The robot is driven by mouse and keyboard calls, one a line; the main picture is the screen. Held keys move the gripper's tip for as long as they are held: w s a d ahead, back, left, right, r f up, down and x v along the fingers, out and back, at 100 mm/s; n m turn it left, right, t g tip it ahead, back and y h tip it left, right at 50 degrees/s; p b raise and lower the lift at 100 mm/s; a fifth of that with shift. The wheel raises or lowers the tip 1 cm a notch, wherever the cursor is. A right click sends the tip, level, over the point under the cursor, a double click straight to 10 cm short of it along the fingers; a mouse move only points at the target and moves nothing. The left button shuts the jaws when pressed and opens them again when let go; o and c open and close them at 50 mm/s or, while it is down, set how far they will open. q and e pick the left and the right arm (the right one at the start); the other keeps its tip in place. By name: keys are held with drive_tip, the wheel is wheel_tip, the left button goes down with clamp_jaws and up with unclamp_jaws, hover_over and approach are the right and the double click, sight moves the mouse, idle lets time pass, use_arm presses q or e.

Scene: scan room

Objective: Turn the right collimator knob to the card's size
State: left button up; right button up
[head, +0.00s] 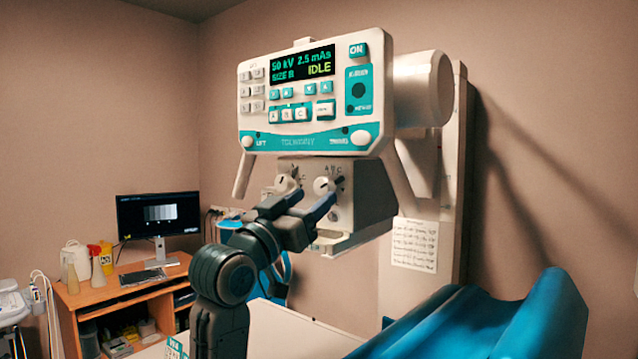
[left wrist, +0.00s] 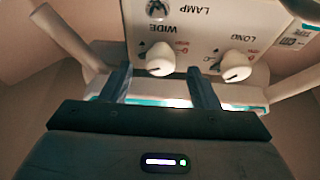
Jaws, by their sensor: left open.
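The right collimator knob (head: 321,186) is a pale round knob on the front of the collimator box (head: 365,205). In the left wrist view, where lettering is upside down, the knob (left wrist: 160,58) by the word WIDE lies between my fingertips. My left gripper (head: 318,178) is open, one finger on each side of this knob; I cannot tell whether they touch it. The left collimator knob (head: 283,183) is partly hidden by my gripper; it shows by the word LONG (left wrist: 236,67). The display (head: 302,64) reads SIZE B and IDLE. My right gripper is out of view.
The button panel (head: 310,135) hangs above the knobs. A written sheet (head: 415,245) hangs on the stand; its text is too small to read. A blue cushion (head: 480,325) lies at lower right. A desk (head: 100,298) with a monitor (head: 160,216) stands at left.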

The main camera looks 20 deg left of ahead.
sight(321, 190)
use_arm(q)
drive_tip(key=shift+p+x, duration=0.4)
drive_tip(key=shift+x, duration=1.25)
drive_tip(key=c, duration=1)
drive_tip(key=shift+r, duration=0.1)
